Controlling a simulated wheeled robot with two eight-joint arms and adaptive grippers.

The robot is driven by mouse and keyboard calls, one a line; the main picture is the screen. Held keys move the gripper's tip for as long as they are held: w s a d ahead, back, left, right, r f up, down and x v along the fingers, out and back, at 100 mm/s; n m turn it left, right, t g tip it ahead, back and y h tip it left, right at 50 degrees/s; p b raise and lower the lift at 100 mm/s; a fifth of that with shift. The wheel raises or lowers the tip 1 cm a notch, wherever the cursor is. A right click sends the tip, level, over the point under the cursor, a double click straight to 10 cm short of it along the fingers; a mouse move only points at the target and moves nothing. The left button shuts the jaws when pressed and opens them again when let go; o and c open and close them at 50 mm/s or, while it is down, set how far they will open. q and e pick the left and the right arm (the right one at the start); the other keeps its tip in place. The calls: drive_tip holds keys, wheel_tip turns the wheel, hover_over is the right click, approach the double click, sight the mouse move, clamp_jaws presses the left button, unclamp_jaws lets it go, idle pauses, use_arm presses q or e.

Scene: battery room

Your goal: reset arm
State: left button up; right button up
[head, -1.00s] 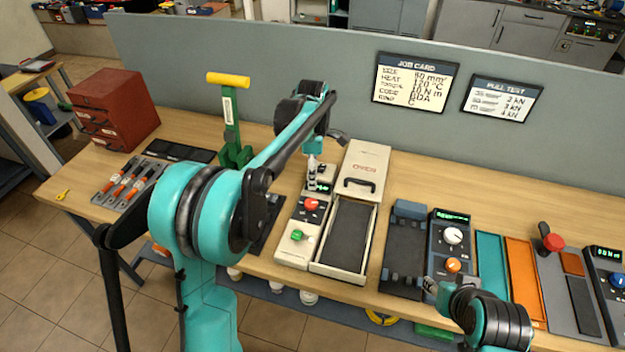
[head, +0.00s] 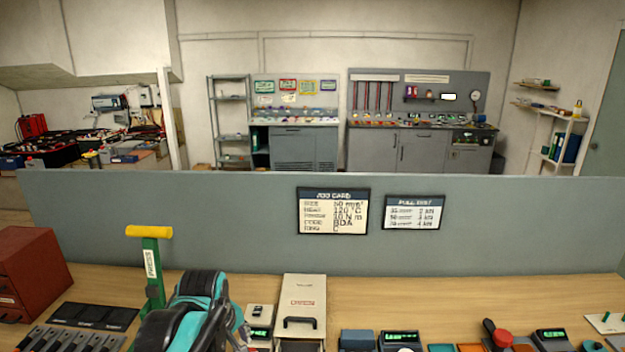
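My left arm shows at the bottom of the head view, in front of the bench between the green press and the oven. Its links are teal and black. A small grey part shows at its right side, but its fingertips cannot be made out. My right gripper is out of the frame. The green press (head: 153,270) with its yellow handle stands upright on the bench, left of my arm. The cream oven (head: 303,300) with a black handle stands right of my arm.
A grey partition (head: 150,220) runs behind the bench (head: 420,290), carrying a job card (head: 333,211) and a pull test card (head: 412,212). A red drawer cabinet (head: 32,270) stands at left. Several devices line the front edge. Bare wood lies behind them at right.

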use_arm(q)
drive_tip(key=s+f+m+t+b, duration=0.1)
drive_tip(key=s+f+m+t, duration=0.2)
drive_tip(key=s+f+m, duration=0.3)
drive_tip(key=s+m, duration=0.5)
drive_tip(key=s, duration=0.2)
drive_tip(key=shift+s+t, duration=0.35)
drive_tip(key=shift+t, duration=0.05)
